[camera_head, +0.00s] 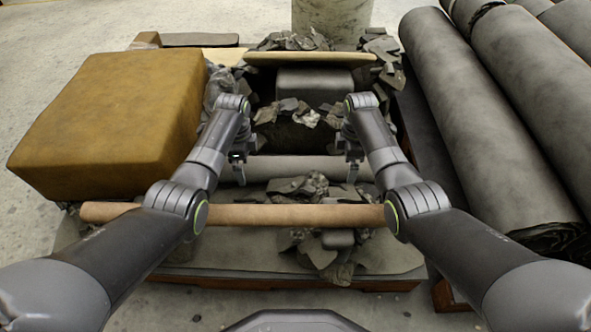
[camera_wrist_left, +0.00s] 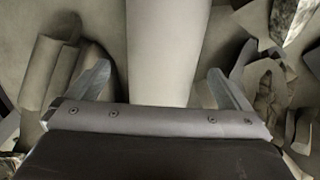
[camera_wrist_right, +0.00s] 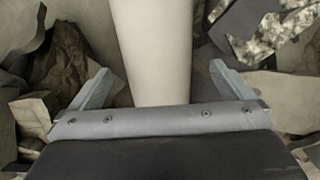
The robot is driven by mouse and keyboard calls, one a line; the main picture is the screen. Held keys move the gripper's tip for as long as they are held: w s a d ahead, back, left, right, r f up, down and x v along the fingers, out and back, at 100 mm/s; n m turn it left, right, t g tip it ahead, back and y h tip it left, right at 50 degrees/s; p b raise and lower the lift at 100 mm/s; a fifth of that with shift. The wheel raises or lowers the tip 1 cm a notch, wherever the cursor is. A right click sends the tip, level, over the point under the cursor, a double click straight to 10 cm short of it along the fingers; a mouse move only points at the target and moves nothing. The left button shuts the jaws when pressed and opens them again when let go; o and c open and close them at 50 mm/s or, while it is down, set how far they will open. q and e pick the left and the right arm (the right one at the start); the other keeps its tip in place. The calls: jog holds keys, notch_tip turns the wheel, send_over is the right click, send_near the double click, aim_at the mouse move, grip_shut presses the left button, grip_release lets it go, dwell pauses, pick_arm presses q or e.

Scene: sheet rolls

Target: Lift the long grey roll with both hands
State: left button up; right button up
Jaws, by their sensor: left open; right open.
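The long grey roll (camera_head: 295,168) lies crosswise on the pallet, behind a brown roll. My left gripper (camera_head: 238,178) is at its left part, and my right gripper (camera_head: 352,177) is at its right part. In the left wrist view the grey roll (camera_wrist_left: 168,50) runs between the two spread fingers of the left gripper (camera_wrist_left: 166,85), with gaps on both sides. In the right wrist view the roll (camera_wrist_right: 153,50) likewise runs between the open fingers of the right gripper (camera_wrist_right: 158,88). The roll's ends are hidden behind my arms.
The brown roll (camera_head: 290,215) lies in front, under my arms. A large mustard block (camera_head: 110,120) stands at the left. Big dark grey rolls (camera_head: 490,130) lie at the right. Torn grey scraps (camera_head: 300,187) surround the roll, and a pale board (camera_head: 310,58) lies at the back.

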pick_arm(q)
jog(key=shift+f, duration=2.35)
pick_arm(e)
jog(key=shift+f, duration=2.35)
pick_arm(q)
jog(key=c, duration=2)
pick_arm(e)
jog(key=c, duration=2)
pick_arm(q)
jog(key=shift+w+r, duration=0.1)
jog(key=shift+r, duration=0.05)
pick_arm(e)
jog(key=shift+w+r, duration=0.1)
jog(key=shift+r, duration=0.05)
